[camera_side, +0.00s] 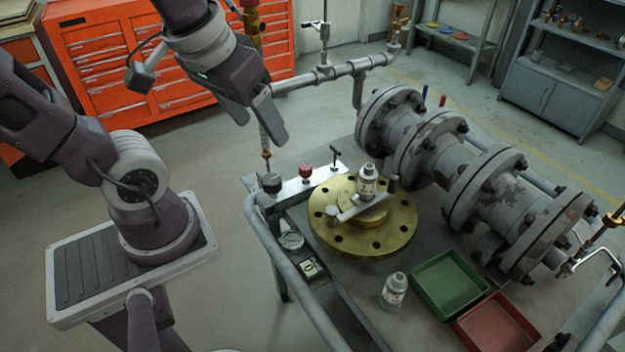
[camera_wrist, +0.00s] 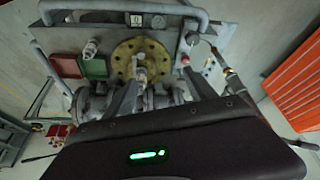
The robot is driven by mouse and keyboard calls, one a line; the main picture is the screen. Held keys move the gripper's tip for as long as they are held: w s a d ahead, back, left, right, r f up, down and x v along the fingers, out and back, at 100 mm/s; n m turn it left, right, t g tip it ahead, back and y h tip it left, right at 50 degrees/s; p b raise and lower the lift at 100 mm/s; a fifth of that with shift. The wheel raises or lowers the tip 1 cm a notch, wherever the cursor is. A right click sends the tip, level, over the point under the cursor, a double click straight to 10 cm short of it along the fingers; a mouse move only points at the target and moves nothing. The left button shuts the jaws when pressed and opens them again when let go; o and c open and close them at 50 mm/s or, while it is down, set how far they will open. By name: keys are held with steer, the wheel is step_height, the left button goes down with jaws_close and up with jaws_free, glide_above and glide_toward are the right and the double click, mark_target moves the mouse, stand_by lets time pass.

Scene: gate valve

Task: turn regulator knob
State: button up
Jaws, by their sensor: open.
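A metal bar on the bench's left edge carries a dark round knob (camera_side: 271,183), a red knob (camera_side: 305,172) and a small T-handle (camera_side: 336,153). Which one is the regulator knob I cannot tell. The red knob also shows in the wrist view (camera_wrist: 185,60), close to the right fingertip in the picture. My gripper (camera_side: 258,130) is open and empty, above and behind the bar, apart from the knobs. In the wrist view its two fingers (camera_wrist: 160,78) spread either side of the brass flange area. A round gauge (camera_side: 291,241) lies in front of the bar.
A green tray (camera_side: 449,284) and red tray (camera_side: 497,330) lie at front right. A large flanged pipe (camera_side: 470,180) runs behind. A horizontal pipe (camera_side: 335,72) passes near my gripper.

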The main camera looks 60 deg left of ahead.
steer(key=w+a+f+n+g, duration=0.3)
steer(key=w+a+f+n, duration=0.3)
steer(key=a+f+n, duration=0.15)
steer(key=n+g+h, duration=0.1)
steer(key=n, duration=0.8)
glide_above(271, 178)
steer(key=shift+m, duration=0.25)
step_height(271, 178, down, 11)
step_height(271, 178, down, 7)
steer(key=shift+f, duration=0.2)
steer(key=shift+c, duration=0.5)
steer(key=c, duration=1.3)
